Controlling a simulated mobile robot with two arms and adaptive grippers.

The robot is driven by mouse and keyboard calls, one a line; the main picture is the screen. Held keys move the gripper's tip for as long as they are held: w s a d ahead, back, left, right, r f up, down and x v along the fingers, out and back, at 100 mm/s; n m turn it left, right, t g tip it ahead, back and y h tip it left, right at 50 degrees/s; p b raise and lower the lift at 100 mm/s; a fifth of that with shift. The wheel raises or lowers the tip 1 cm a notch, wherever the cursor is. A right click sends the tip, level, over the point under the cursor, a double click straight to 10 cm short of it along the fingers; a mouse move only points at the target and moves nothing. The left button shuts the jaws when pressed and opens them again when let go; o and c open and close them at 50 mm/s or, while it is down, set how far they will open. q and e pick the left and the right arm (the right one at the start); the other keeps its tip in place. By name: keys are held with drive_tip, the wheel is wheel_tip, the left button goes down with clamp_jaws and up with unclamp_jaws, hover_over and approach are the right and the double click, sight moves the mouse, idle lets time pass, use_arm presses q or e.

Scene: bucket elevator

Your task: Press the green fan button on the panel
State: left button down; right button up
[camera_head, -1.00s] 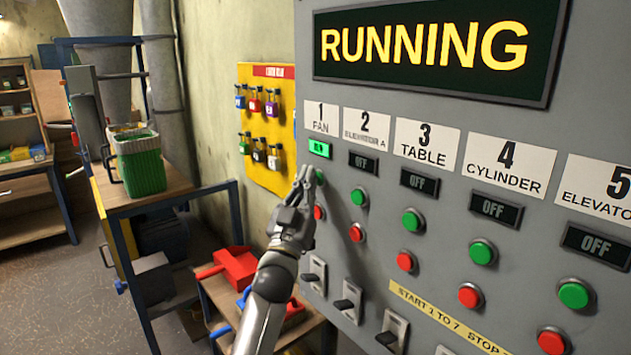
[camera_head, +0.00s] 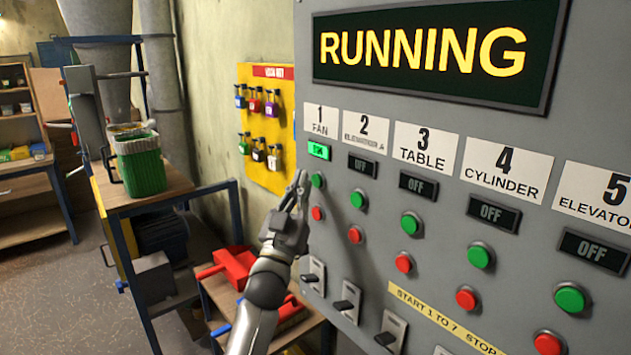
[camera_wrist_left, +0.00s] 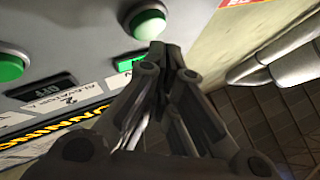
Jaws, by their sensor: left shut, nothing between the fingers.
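The grey control panel (camera_head: 480,113) fills the right of the head view. Its green fan button (camera_head: 318,180) sits under the label "1 FAN" (camera_head: 321,121) and a lit green indicator (camera_head: 319,150). My left gripper (camera_head: 301,180) is shut and empty, its fingertips just left of the fan button and apart from it in the picture. In the left wrist view the shut fingertips (camera_wrist_left: 168,50) lie just below a green button (camera_wrist_left: 147,22); I cannot tell whether they touch it. My right gripper is not in view.
The display (camera_head: 430,50) reads RUNNING. The other indicators, such as the one under label 2 (camera_head: 362,165), read OFF. Red stop buttons and switches lie below the green ones. A yellow padlock board (camera_head: 266,95) hangs left of the panel.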

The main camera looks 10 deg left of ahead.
use_arm(q)
drive_tip(key=s+a+p, duration=0.1)
drive_tip(key=s, duration=0.1)
drive_tip(key=s+a+p, duration=0.1)
drive_tip(key=s+a, duration=0.1)
drive_tip(key=shift+p, duration=0.35)
idle(0.5)
